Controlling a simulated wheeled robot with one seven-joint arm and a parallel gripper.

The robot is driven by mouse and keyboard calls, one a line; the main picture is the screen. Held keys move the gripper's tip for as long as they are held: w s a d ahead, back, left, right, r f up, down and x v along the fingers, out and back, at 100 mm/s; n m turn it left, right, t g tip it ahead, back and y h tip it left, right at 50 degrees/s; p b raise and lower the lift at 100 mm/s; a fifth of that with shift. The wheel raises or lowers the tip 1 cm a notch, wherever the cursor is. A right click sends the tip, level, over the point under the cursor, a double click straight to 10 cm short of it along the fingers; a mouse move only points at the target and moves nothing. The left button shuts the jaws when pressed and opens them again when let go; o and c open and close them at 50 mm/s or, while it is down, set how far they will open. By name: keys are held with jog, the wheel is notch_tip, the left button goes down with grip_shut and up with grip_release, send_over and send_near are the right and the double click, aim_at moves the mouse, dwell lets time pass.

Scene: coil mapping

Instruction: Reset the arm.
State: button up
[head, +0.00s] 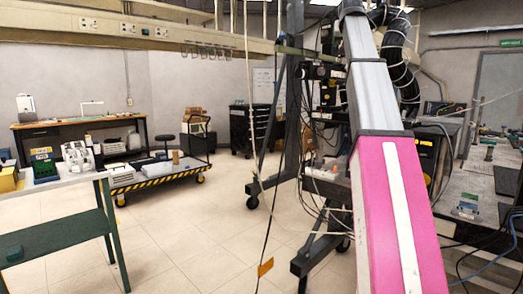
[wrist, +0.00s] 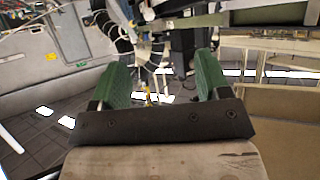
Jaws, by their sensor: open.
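My gripper (wrist: 160,78) shows in the wrist view. Its two green fingers stand well apart on a dark bracket, with nothing held between them. The wrist picture is upside down, with dark ceiling and bright lights low in it. Beyond the fingers are cables and metal frame parts, too cluttered to tell apart. I cannot make out the gripper in the head view.
A table (head: 60,238) with a green lower shelf stands at left. Behind it are a yellow-and-black striped cart (head: 157,184) and a black drawer cabinet (head: 250,130). A dark wheeled frame (head: 286,105) with hanging cables stands mid-right. Tiled floor (head: 190,235) is open left of centre.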

jog(key=a+f+n+g+y, duration=0.1)
jog(key=a+f+g, duration=0.25)
jog(key=f, duration=2.35)
jog(key=a+f+g+y, duration=0.15)
jog(key=a+f, duration=0.25)
jog(key=f, duration=2.2)
jog(key=s+a+f+g, duration=0.1)
jog(key=s+f, duration=0.2)
jog(key=f, duration=0.4)
jog(key=s+a+f+n+g, duration=0.1)
jog(key=s+f, duration=0.3)
jog(key=f, duration=0.3)
jog(key=s+a+f+g, duration=0.2)
jog(key=s+f, duration=0.1)
jog(key=f, duration=0.4)
jog(key=s+a+f+g, duration=0.3)
jog(key=s+f, duration=1.5)
jog(key=s, duration=0.1)
jog(key=shift+s+a+f+n, duration=0.15)
jog(key=shift+f+n, duration=0.05)
jog(key=shift+n, duration=0.2)
jog(key=shift+y, duration=0.25)
